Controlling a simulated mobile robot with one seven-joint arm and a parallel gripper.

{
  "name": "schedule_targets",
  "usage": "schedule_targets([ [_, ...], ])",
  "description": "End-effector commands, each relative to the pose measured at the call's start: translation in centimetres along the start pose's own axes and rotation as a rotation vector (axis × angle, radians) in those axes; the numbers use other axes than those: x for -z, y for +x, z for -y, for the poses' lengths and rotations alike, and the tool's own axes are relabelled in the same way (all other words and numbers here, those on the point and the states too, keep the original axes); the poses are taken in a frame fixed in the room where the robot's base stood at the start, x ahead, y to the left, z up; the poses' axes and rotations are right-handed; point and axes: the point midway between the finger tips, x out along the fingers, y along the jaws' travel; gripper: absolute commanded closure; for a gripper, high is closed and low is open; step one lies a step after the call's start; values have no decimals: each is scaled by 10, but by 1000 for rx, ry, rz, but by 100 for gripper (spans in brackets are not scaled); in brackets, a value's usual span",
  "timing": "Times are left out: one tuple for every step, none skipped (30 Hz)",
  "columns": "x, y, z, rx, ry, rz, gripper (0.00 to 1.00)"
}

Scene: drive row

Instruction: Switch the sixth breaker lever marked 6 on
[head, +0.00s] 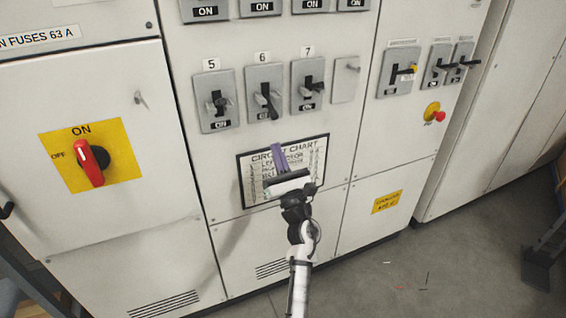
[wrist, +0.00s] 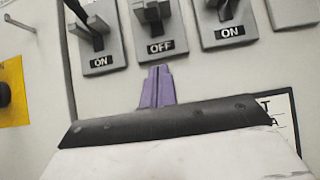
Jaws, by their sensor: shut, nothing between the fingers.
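The breaker marked 6 (head: 264,92) is the middle one of three in its row, with a dark lever that hangs low in the head view. In the wrist view its plate reads OFF, and its lever (wrist: 153,14) is cut by the top edge. My gripper (head: 277,150) has purple fingers, shut together and empty. It is below breaker 6, in front of the circuit chart. In the wrist view the fingertips (wrist: 157,72) point up toward the OFF label. A gap to the lever shows, and no contact is visible.
Breakers 5 (head: 216,101) and 7 (head: 308,86) flank breaker 6 closely, and both read ON. The circuit chart (head: 310,155) is behind my gripper. A red rotary switch (head: 91,163) is at left, and a red button (head: 439,116) is at right.

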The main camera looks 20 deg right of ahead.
Motion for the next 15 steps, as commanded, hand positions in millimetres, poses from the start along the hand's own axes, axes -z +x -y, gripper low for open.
schedule_targets([
  [-4, 15, 0, -2, -2, 1, 100],
  [-3, 22, 0, -2, -1, 1, 100],
  [-4, 31, 0, -2, 0, 1, 100],
  [-3, 37, 0, -2, 0, 0, 100],
  [-3, 43, 0, -2, -1, 0, 100],
  [-12, 43, 1, 2, -3, 0, 100],
  [-17, 43, 2, 3, -3, -1, 100],
  [-21, 44, 1, 3, -2, 0, 100],
  [-25, 44, 1, 2, -2, -1, 100],
  [-27, 45, 1, 2, -2, -1, 100],
  [-30, 45, 1, 2, -2, -1, 100],
  [-33, 46, 1, 2, -2, -1, 100],
  [-34, 46, 1, 2, -2, -1, 100],
  [-36, 46, 1, 1, -2, 0, 100],
  [-37, 46, 1, 1, -2, -1, 100],
])
